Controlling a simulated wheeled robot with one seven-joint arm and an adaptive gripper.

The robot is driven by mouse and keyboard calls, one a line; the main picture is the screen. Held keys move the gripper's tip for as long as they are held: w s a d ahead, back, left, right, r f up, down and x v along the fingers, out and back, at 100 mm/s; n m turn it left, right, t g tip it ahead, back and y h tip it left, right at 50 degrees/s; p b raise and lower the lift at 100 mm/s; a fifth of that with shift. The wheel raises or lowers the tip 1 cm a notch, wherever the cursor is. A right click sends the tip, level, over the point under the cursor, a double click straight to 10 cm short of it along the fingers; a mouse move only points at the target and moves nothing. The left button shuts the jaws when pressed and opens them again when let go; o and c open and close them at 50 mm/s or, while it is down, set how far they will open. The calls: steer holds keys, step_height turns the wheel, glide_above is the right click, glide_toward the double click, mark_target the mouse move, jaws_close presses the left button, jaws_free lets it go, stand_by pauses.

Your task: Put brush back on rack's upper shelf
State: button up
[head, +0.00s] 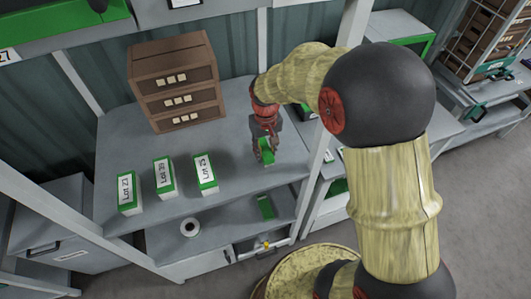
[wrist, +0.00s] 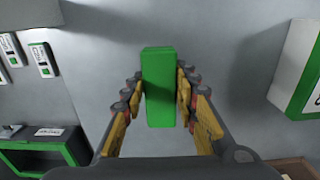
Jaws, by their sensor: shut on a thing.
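My gripper (head: 265,148) is over the rack's upper shelf (head: 225,130), near its right end. My gripper also shows in the wrist view (wrist: 159,95), with grey surface beyond the brush. Whether the brush touches the shelf cannot be told.
Three white-and-green lot boxes (head: 165,178) stand left of my gripper, and a brown drawer cabinet (head: 172,82) stands behind. A rack post (head: 335,100) rises on the right. The lower shelf holds a white roll (head: 190,227) and a green item (head: 265,207).

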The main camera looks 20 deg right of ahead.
mark_target(266, 151)
steer(key=shift+f, duration=0.4)
steer(key=o, duration=1)
steer(key=shift+r, duration=0.15)
step_height(266, 151, up, 11)
steer(key=p, duration=0.2)
steer(key=s+r+t, duration=0.3)
steer(key=s+r, duration=0.6)
steer(key=r, duration=0.2)
steer(key=s+r+t, duration=0.1)
steer(key=s, duration=0.3)
steer(key=s+r, duration=0.1)
steer(key=s, duration=0.3)
steer(key=s+r+t, duration=0.1)
steer(key=s, duration=0.2)
steer(key=shift+s+r+t, duration=0.25)
steer(key=shift+s+t, duration=0.05)
steer(key=shift+s, duration=0.1)
steer(key=shift+f, duration=0.1)
